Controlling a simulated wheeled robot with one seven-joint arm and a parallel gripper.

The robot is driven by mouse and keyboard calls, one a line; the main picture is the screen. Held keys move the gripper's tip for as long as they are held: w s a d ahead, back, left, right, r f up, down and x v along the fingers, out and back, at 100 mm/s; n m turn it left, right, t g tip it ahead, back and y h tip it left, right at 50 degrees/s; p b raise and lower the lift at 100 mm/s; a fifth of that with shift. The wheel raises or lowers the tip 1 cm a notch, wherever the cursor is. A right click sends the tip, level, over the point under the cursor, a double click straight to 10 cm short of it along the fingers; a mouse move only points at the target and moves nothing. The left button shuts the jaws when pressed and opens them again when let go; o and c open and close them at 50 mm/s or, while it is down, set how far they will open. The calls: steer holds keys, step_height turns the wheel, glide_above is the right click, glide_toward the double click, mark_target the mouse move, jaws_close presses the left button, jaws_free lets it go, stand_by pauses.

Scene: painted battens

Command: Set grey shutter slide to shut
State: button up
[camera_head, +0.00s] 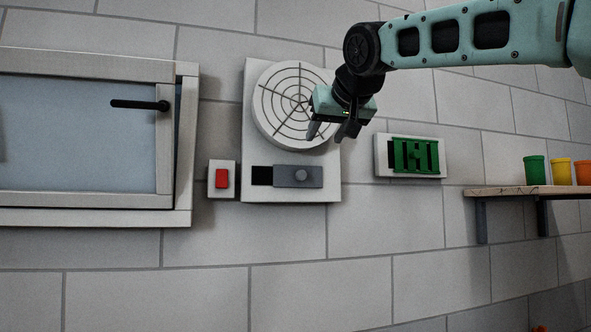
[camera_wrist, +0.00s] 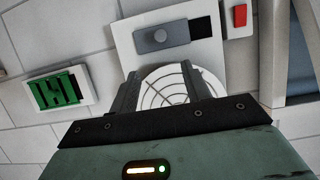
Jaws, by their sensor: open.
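The grey shutter slide (camera_head: 299,176) is a flat grey plate with a round knob, set in a slot below the round vent grille (camera_head: 281,105) on a white panel. It sits at the right of its slot, with a dark opening (camera_head: 262,175) bare at the left. In the wrist view, the slide (camera_wrist: 161,38) shows beyond the fingers, turned around, with the dark opening on its right. My gripper (camera_head: 329,134) is open and empty, in front of the grille's lower right edge and above the slide. The fingers (camera_wrist: 172,90) appear apart from the slide.
A red switch (camera_head: 222,179) on a white plate is left of the panel. A window (camera_head: 80,130) with a black handle stands further left, slightly ajar. A green slatted fitting (camera_head: 415,156) is to the right. A shelf (camera_head: 520,191) with coloured cups is at far right.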

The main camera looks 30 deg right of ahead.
mark_target(302, 174)
steer(key=p+x, duration=0.9)
steer(key=x, duration=0.7)
steer(key=shift+w+f, duration=0.2)
steer(key=shift+w, duration=0.15)
steer(key=shift+a, duration=0.1)
jaws_close()
